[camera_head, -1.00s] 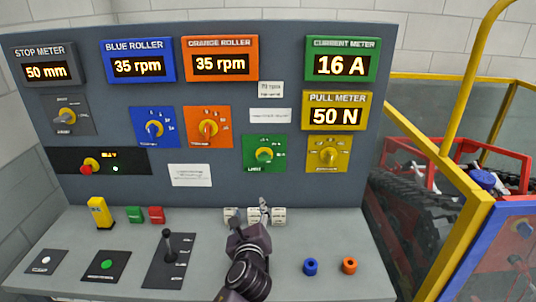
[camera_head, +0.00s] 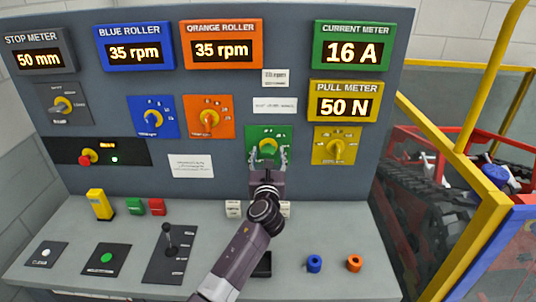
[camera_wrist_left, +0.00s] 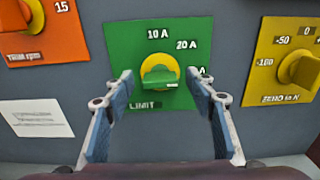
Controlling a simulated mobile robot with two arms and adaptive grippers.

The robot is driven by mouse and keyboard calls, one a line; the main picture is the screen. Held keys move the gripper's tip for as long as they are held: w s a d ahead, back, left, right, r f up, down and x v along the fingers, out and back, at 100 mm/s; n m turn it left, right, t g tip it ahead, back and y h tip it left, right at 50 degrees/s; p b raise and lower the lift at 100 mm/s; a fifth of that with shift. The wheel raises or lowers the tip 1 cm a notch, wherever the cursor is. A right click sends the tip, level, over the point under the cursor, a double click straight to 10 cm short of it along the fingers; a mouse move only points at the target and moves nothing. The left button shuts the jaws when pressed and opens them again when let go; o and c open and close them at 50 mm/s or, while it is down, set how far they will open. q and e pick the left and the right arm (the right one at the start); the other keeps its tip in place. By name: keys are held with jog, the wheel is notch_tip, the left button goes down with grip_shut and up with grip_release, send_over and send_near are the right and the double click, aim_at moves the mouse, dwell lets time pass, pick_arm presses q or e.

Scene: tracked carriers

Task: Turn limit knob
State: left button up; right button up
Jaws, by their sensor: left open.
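The limit knob (camera_head: 267,149) is a green handle on a yellow disc, mounted on a green plate (camera_head: 287,133) marked "LIMIT". In the left wrist view the knob (camera_wrist_left: 160,78) is centred ahead, with the marks 10 A and 20 A around it and another label partly hidden by a finger. My left gripper (camera_head: 268,156) is open in front of the plate. In the left wrist view its fingers (camera_wrist_left: 162,92) are spread to either side of the knob, with no visible contact. The current meter (camera_head: 351,50) reads 16 A. My right gripper is not in view.
A yellow knob plate (camera_head: 334,160) lies right of the green one, and an orange knob plate (camera_head: 209,132) lies up and left. The desk (camera_head: 340,220) below carries a joystick (camera_head: 167,238), blocks, and blue and orange rings. Yellow rails (camera_head: 445,130) stand at the right.

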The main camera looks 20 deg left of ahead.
pick_arm(q)
jog(key=shift+r, duration=0.1)
jog(key=c, duration=1.2)
jog(key=shift+o, duration=0.2)
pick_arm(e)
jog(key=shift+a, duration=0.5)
